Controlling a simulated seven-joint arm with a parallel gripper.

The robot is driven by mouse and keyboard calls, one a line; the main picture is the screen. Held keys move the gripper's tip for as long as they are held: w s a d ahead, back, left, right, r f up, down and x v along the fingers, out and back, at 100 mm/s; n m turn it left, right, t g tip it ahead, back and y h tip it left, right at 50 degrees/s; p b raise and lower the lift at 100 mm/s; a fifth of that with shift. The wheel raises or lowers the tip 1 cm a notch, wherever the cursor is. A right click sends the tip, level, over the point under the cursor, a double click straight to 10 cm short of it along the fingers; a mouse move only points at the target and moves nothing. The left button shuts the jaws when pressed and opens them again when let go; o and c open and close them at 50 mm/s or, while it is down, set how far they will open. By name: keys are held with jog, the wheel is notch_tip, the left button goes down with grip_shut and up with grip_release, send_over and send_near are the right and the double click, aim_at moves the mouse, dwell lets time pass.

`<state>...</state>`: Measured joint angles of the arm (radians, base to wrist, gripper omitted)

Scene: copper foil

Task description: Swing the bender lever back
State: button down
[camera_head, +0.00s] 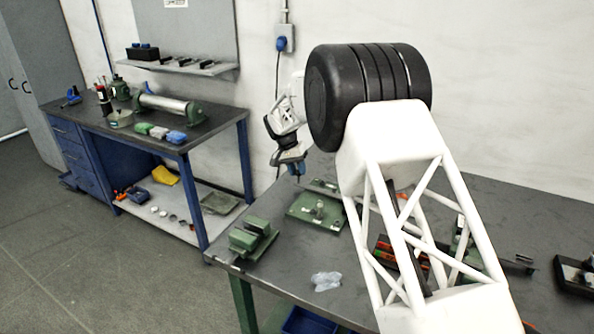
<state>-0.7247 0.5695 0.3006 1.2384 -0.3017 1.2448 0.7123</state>
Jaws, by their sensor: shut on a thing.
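The bender looks to be the green plate (316,212) with small metal parts on it, near the middle of the near table. A grey bar (324,186) lies at its back edge and seems to be part of the lever. My gripper (293,167) is behind and left of the plate, at the table's back left edge, pointing down. It is shut on the lever at a small blue part that looks like its handle. The fingertips are small and dark, so the exact contact is unclear. My black joint and white arm link cover part of the table to the right.
A green block fixture (252,238) stands at the table's left corner, with a clear crumpled piece (325,281) near the front edge. Red and green items (388,250) show through my arm link. A dark tray (574,275) is at far right. A second bench (90,122) stands behind left.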

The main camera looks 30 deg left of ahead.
jog(key=c, duration=0.9)
grip_release()
jog(key=shift+w, duration=0.1)
jog(key=shift+v, duration=3.9)
